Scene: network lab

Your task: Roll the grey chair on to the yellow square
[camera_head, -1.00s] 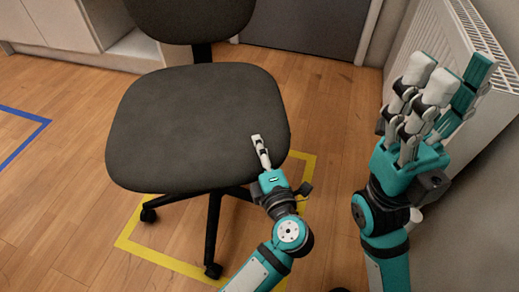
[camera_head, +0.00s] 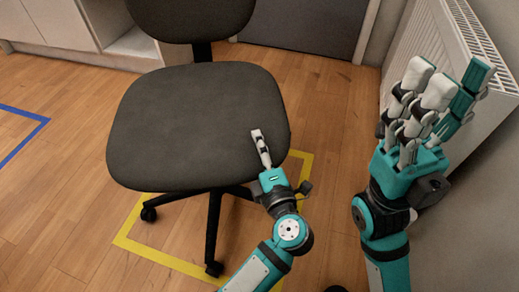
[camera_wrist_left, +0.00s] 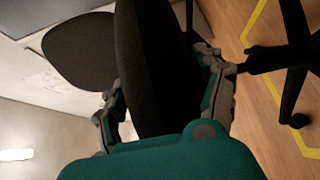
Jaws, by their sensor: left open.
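The grey chair (camera_head: 195,130), dark with a rounded seat and backrest, stands upright in the middle of the head view. My left gripper (camera_head: 258,137) is at the seat's front right edge, one finger over the top. In the left wrist view, the seat edge (camera_wrist_left: 150,75) lies between its open fingers; contact is unclear. My right gripper (camera_head: 440,85) is open, fingers upward and apart, empty, right of the chair.
A white radiator (camera_head: 450,45) stands on the right wall beside my right gripper. A dark door (camera_head: 310,28) and a white cabinet (camera_head: 65,25) are behind the chair. Blue tape (camera_head: 25,142) marks the floor at left. Wooden floor left of the chair is clear.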

